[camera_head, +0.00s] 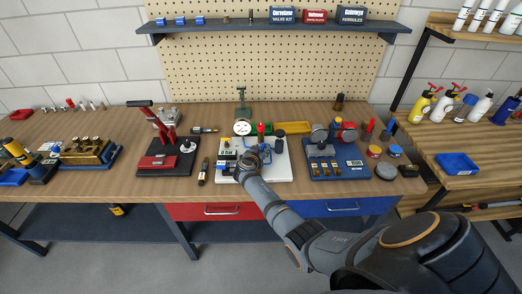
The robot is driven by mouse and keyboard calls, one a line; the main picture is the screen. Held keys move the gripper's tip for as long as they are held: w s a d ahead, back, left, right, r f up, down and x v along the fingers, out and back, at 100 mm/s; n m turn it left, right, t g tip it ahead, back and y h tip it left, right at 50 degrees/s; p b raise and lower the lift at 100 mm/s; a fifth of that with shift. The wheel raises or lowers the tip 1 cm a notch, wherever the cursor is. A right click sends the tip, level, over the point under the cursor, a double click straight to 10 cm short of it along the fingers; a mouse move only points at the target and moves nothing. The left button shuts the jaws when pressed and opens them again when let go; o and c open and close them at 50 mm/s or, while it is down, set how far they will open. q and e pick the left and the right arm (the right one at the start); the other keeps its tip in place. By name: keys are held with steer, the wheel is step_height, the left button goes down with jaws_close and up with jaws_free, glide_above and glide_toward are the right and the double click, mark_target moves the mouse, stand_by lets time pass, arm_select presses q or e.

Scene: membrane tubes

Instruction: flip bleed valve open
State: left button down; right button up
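A white board (279,171) stands at the middle of the workbench and carries a rig with a round pressure gauge (242,128) and a red-topped part (261,129). Small fittings and a labelled block (226,152) sit on its left half. My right arm reaches in from the lower right, and my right gripper (247,160) is over the front middle of this board. The wrist hides the fingers and what lies under them, so contact cannot be told. I cannot make out the bleed valve or its lever position. My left gripper is not in view.
A red lever press (160,162) stands left of the board, with a dark cylinder (203,172) between. A blue-based fixture (350,172) stands close on the right. A yellow part (294,128) lies behind.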

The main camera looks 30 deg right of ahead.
jaws_close()
steer(key=shift+s+d+n+t+y+p, duration=0.15)
steer(key=shift+n+t+y, duration=0.25)
steer(key=shift+n+t, duration=0.1)
steer(key=shift+s+d+n+t+y+p, duration=0.1)
steer(key=shift+n+t+y+p, duration=0.05)
steer(key=shift+n+t+y, duration=0.3)
steer(key=shift+d+n+t+y, duration=0.1)
steer(key=shift+n+t+y, duration=0.35)
steer(key=shift+n+y, duration=0.35)
steer(key=shift+o, duration=0.2)
jaws_free()
